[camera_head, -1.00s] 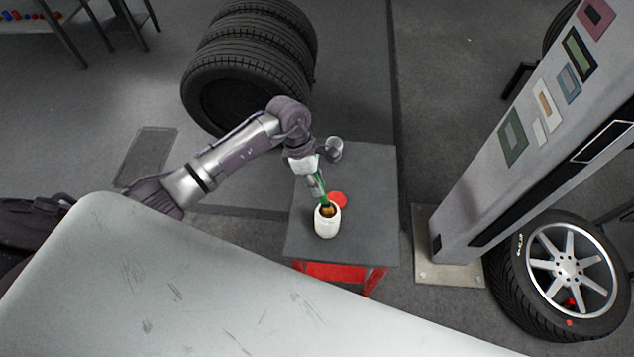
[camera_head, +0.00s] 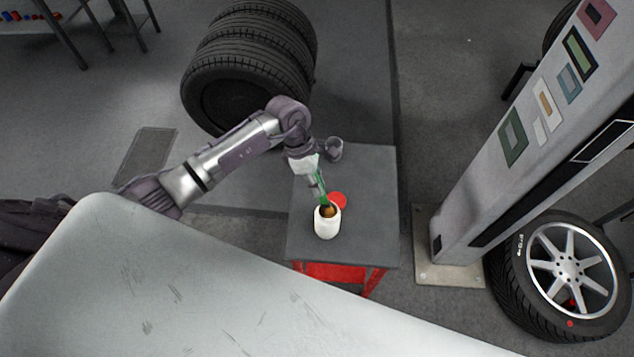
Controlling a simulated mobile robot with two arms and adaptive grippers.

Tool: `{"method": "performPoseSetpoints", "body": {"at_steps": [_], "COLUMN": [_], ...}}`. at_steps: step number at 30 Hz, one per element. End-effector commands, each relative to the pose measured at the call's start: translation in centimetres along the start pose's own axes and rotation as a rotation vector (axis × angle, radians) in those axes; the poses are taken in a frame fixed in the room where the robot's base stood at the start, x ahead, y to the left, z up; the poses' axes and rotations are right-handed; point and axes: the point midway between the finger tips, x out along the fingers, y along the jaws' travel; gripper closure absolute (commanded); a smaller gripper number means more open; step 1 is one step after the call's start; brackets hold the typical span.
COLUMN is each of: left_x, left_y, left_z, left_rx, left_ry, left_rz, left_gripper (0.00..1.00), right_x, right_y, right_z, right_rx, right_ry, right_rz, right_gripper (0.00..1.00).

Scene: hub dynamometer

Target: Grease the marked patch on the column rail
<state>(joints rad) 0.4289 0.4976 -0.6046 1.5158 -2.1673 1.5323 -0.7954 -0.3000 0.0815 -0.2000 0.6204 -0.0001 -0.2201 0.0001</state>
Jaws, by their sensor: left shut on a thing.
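My left gripper (camera_head: 317,186) is shut on a green-handled brush (camera_head: 323,199) above the cart. The brush points down into the mouth of a white jar (camera_head: 326,228). Brownish content or bristles show at the mouth, and the brush tip is hidden. A red lid (camera_head: 341,201) lies on the cart just behind the jar. The grey column (camera_head: 470,205) stands at the right with a dark rail (camera_head: 535,187) along its face. A white-outlined patch (camera_head: 606,141) shows on the rail, cut by the picture edge. My right gripper is not in view.
The dark-topped cart (camera_head: 365,225) has a red lower part and carries a small grey cup (camera_head: 334,149). Stacked tyres (camera_head: 245,75) stand behind it. A wheel (camera_head: 560,275) leans by the column's foot. A pale, scratched surface (camera_head: 160,290) fills the foreground.

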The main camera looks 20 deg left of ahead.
Motion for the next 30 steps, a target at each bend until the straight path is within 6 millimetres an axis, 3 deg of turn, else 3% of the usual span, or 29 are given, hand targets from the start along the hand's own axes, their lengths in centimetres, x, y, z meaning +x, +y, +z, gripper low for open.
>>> {"method": "performPoseSetpoints", "body": {"at_steps": [5, 30], "left_x": [-0.3, -6.5], "left_y": [-0.2, -1.2], "left_z": [0.0, 2.0], "left_rx": [-0.001, 0.000], "left_ry": [0.005, 0.001], "left_rz": [-0.004, -0.001], "left_gripper": [1.00, 1.00], "right_x": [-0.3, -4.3], "right_y": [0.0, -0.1], "right_z": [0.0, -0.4], "right_rx": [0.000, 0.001], "right_ry": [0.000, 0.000], "right_rz": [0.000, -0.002], "right_gripper": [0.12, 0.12]}}
